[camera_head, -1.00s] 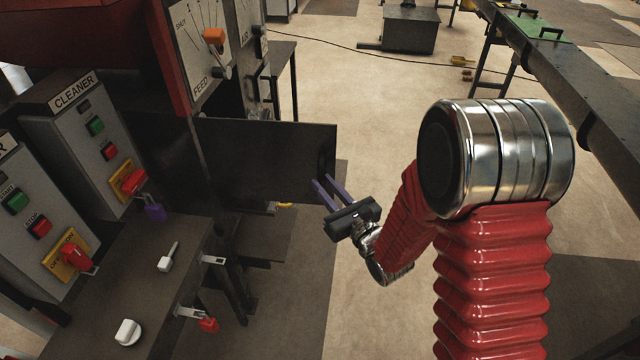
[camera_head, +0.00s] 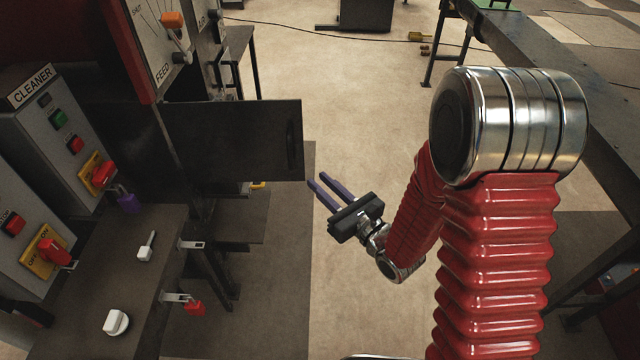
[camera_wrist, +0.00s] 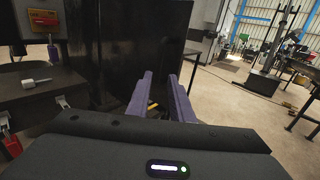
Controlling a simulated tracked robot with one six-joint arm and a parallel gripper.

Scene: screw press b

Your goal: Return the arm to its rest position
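My arm is stretched out in the right half of the head view, bent at its silver joint. My gripper (camera_head: 325,188) is over open floor, just right of the dark panel of the press. Its two purple fingers point up and left, and stand apart with nothing between them. In the wrist view my gripper (camera_wrist: 164,88) also shows parted, empty fingers, with the dark panel (camera_wrist: 135,40) ahead and to the left. In the head view the panel (camera_head: 235,140) ends a short way from the fingertips, and I see no contact.
At left stand the CLEANER box (camera_head: 60,130), a purple padlock (camera_head: 129,203), a red padlock (camera_head: 194,307) and a bench (camera_head: 160,290) with a white knob (camera_head: 116,322). A long dark conveyor-like table (camera_head: 545,80) runs at right. Floor (camera_head: 350,90) between is clear.

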